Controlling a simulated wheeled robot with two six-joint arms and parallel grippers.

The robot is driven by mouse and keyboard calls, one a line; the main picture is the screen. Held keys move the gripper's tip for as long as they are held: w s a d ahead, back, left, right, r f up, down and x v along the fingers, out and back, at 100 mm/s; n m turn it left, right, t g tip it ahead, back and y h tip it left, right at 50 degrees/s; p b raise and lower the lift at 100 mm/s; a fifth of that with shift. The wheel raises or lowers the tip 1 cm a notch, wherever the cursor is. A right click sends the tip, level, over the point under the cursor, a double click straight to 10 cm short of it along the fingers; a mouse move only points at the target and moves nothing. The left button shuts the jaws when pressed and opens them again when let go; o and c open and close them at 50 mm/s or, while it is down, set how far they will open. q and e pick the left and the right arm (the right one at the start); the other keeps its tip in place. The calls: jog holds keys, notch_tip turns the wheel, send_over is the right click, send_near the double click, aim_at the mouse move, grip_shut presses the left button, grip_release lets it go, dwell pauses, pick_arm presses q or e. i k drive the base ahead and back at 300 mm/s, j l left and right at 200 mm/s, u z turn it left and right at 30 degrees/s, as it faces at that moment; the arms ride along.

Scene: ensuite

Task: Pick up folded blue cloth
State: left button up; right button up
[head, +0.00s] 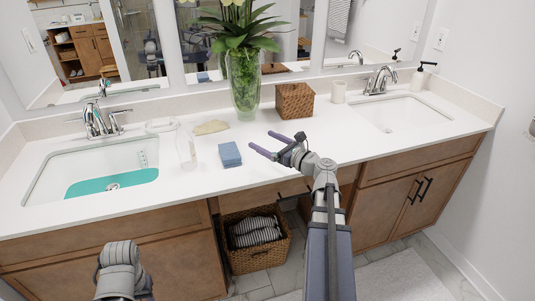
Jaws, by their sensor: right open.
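The folded blue cloth (229,155) lies as a small thick block on the white counter, near its front edge and left of the middle. My right gripper (260,140) is open and empty, its two purple fingers spread and pointing left. It is to the right of the cloth and apart from it. Part of my left arm shows at the lower left, in front of the cabinet, but its gripper fingers do not show.
A clear bottle (186,149) stands left of the cloth, and a beige cloth (211,127) lies behind. A glass vase (244,85) with a plant and a woven box (295,100) stand farther back. The left sink (95,165) holds teal water. A basket (255,239) sits below.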

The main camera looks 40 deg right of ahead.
aim_at(230, 156)
jog(key=z, duration=0.9)
